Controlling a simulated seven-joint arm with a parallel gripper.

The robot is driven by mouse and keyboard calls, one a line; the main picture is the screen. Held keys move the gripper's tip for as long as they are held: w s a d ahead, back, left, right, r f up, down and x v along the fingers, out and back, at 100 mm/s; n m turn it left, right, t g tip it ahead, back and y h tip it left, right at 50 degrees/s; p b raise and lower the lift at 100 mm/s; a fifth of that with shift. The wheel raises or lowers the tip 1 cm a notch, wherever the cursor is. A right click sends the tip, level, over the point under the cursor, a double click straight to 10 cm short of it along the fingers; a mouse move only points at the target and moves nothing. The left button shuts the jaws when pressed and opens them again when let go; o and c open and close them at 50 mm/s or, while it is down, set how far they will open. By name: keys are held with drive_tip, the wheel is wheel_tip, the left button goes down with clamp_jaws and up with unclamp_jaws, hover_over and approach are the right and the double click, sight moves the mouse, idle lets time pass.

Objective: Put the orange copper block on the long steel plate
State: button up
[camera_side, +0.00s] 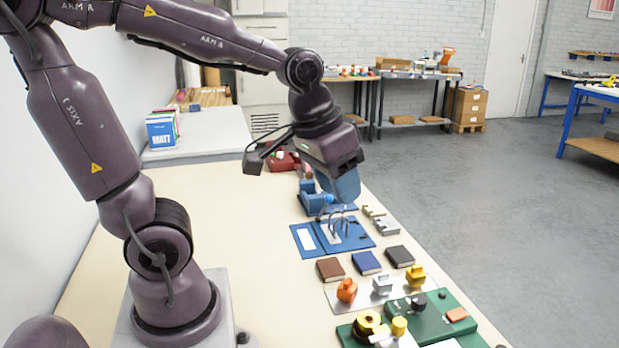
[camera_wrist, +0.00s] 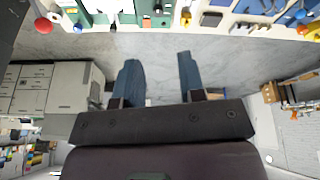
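A flat orange block (camera_side: 456,314) lies on a green base (camera_side: 425,318) near the front right table edge. A bare-looking steel plate (camera_side: 363,300) lies just behind it. On this plate stand a faceted orange piece (camera_side: 346,290), a grey piece (camera_side: 382,284) and a yellow piece (camera_side: 415,276). I cannot tell for sure which orange piece is the copper block. My gripper (camera_side: 346,198) hangs above the blue items, farther back than the plate. In the wrist view my gripper (camera_wrist: 158,60) has its blue fingers apart, with nothing between them.
Brown, blue and black small blocks (camera_side: 366,262) lie in a row behind the plate. A blue folder-like board (camera_side: 305,240) with upright hoops is below my gripper. A yellow-black round part (camera_side: 367,324) stands at the front. The table's left middle (camera_side: 245,235) is clear.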

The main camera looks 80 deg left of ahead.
drive_tip(key=s+d+r+m+t, duration=0.1)
drive_tip(key=s+d+r+m, duration=0.1)
drive_tip(key=s, duration=0.3)
drive_tip(key=shift+s+d+r+m+t, duration=0.15)
drive_tip(key=shift+d+r+m+t, duration=0.15)
drive_tip(key=shift+d, duration=0.15)
